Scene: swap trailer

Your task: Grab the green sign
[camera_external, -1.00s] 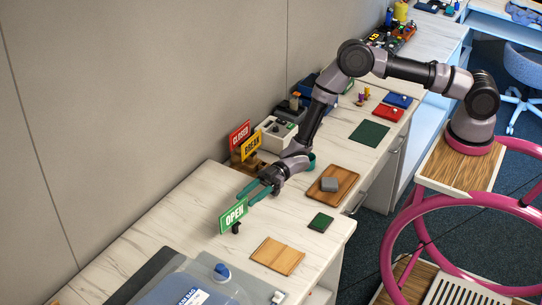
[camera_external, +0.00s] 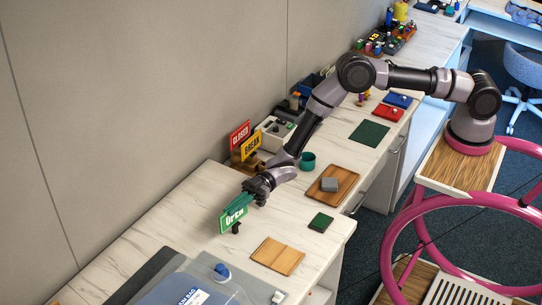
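The green sign (camera_external: 233,219) with white lettering stands near the left part of the white marble-look counter, on a small dark foot. My gripper (camera_external: 236,203) has its teal fingers right at the top of the sign and overlaps its upper edge in this view. The fingers appear to lie along or around the sign. Whether they touch it or have closed on it cannot be made out at this size.
A red CLOSED sign (camera_external: 240,133) and a yellow BREAK sign (camera_external: 251,146) stand in a wooden holder behind the gripper. A wooden board (camera_external: 277,256), a dark green pad (camera_external: 321,222) and a teal cup (camera_external: 308,161) are nearby.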

